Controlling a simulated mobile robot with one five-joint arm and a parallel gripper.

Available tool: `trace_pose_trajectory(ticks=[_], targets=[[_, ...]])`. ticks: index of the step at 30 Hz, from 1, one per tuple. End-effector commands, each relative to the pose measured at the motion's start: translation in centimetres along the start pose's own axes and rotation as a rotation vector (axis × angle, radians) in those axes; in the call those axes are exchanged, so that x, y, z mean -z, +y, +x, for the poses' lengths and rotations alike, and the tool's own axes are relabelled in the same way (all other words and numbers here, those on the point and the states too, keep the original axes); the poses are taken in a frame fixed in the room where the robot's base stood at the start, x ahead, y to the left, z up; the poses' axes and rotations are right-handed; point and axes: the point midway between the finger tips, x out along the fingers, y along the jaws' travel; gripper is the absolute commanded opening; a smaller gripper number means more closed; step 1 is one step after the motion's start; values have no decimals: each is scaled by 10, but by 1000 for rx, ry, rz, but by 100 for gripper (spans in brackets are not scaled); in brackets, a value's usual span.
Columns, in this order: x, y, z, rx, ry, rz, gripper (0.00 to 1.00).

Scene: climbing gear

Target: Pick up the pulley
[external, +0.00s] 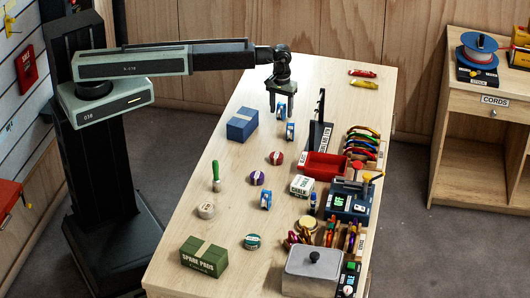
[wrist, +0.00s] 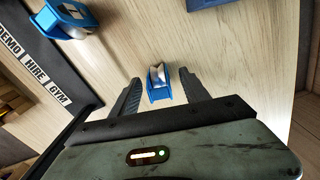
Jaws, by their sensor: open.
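My gripper (external: 281,103) points down over the far part of the table, open and empty. A small blue pulley (external: 280,113) with a pale metal wheel shows just under and between its fingers. In the wrist view the pulley (wrist: 158,93) lies between the two fingers (wrist: 159,78), apart from both, with bare wood showing on either side. A second similar blue piece (external: 290,131) stands a little nearer on the table; a blue piece also shows at the upper left of the wrist view (wrist: 68,20). A third (external: 265,201) stands mid-table.
A blue box (external: 242,124) stands left of my gripper. A dark upright sign stand (external: 318,138) and a red tray (external: 323,167) are to the right. Tape rolls and a brush stand nearer. Wood beyond the gripper is clear.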

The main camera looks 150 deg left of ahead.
Motion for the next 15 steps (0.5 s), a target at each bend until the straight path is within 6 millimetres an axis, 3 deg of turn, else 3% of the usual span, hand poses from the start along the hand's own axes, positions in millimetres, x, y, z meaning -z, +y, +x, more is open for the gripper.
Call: trace_pose_trajectory(ticks=[1, 8, 14, 15], targets=[[0, 0, 14, 0, 0, 0, 54], [0, 0, 11, 0, 0, 1, 54], [0, 0, 11, 0, 0, 1, 4], [0, 0, 11, 0, 0, 1, 0]])
